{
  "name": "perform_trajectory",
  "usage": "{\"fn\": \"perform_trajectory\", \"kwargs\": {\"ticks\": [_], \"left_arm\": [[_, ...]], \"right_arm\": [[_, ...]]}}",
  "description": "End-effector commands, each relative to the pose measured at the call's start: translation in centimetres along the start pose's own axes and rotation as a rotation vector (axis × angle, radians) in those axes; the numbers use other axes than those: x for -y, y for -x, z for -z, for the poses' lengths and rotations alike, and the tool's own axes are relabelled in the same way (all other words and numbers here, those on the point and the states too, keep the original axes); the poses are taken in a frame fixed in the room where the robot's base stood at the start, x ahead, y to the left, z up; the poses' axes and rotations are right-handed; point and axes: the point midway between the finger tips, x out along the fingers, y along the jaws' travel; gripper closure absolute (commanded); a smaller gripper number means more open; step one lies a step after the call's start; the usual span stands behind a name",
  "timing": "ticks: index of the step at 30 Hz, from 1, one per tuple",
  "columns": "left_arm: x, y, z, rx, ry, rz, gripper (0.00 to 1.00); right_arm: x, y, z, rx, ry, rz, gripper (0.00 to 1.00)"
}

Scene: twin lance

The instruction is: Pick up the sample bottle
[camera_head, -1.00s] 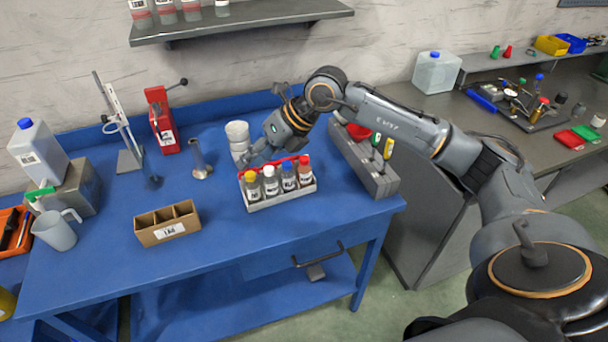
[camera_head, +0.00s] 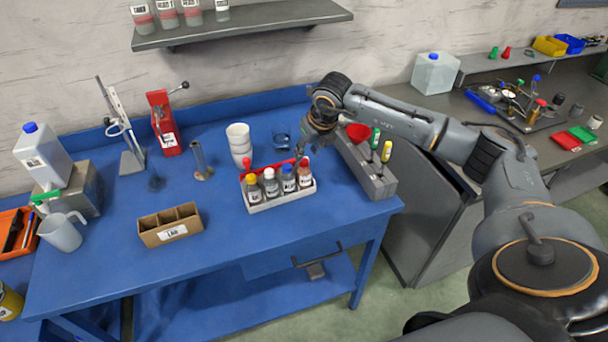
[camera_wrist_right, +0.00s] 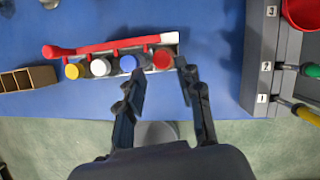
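Several small labelled bottles stand in a grey rack (camera_head: 283,201) with a red handle (camera_head: 268,167) on the blue table. Their caps are yellow (camera_wrist_right: 72,71), white (camera_wrist_right: 100,67), blue (camera_wrist_right: 129,63) and red (camera_wrist_right: 162,59). The red-capped bottle (camera_head: 305,176) is at the rack's right end. I cannot tell which bottle is the sample bottle. My right gripper (camera_head: 303,151) points down above that end. In the right wrist view, its fingers (camera_wrist_right: 162,72) are apart, with the red cap between the tips. I see no grip on it. My left gripper is not in view.
A grey numbered block (camera_head: 375,184) with a red funnel (camera_head: 358,132) and coloured-handled tools stands close right of the rack. White stacked cups (camera_head: 239,138) are behind it. A brown divided box (camera_head: 169,226) sits to the left. The table front is clear.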

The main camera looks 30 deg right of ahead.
Motion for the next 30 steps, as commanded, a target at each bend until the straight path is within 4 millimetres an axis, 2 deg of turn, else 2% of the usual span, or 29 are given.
{"fn": "perform_trajectory", "kwargs": {"ticks": [5,9,18,23,24,30], "left_arm": [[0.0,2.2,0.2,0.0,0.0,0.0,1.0],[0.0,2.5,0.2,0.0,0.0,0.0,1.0],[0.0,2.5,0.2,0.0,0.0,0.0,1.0],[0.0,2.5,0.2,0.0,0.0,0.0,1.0],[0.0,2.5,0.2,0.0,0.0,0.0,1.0],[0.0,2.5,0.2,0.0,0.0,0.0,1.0]], "right_arm": [[0.2,-2.2,0.4,-0.006,0.0,0.0,0.64],[0.2,-4.2,0.4,-0.004,-0.001,-0.001,0.64],[0.2,-4.8,0.4,-0.002,0.001,0.0,0.64],[0.2,-4.8,0.4,-0.002,0.0,0.0,0.97],[0.2,-4.8,0.4,-0.001,0.0,0.0,1.0],[0.2,-4.7,0.4,0.0,0.0,0.0,1.0]]}}
